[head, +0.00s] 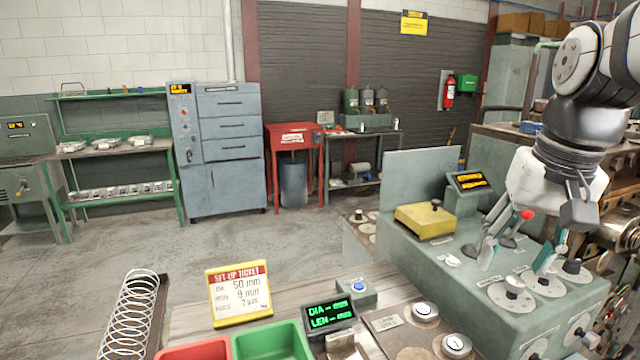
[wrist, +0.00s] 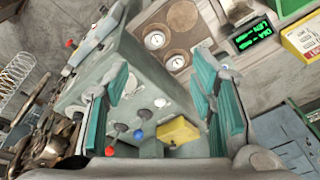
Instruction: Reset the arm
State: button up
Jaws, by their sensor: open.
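My gripper (head: 520,258) hangs at the right of the head view, over the sloped grey-green control console (head: 465,262), from my white and grey arm (head: 580,120). Its teal-padded fingers are spread apart with nothing between them. In the wrist view the open gripper (wrist: 160,75) frames the console top. A red-knobbed lever (head: 526,215) shows close beside the fingers; in the wrist view, the red knob (wrist: 109,151) and a blue knob (wrist: 138,135) show low between the fingers. I cannot tell whether a finger touches a lever.
A yellow box (head: 425,221) and a small display (head: 470,181) stand on the console. The floor (head: 240,235) behind is clear.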

jog(key=s+a+f+n+t, duration=0.1)
jog(key=s+a+f+n, duration=0.1)
jog(key=s, duration=0.4)
jog(key=s+a+f+n, duration=0.1)
jog(key=s+a+f, duration=0.3)
jog(key=s, duration=0.3)
jog(key=shift+s+a+f+n+t, duration=0.15)
jog(key=shift+s+a+n+t, duration=0.15)
jog(key=shift+n+t, duration=0.1)
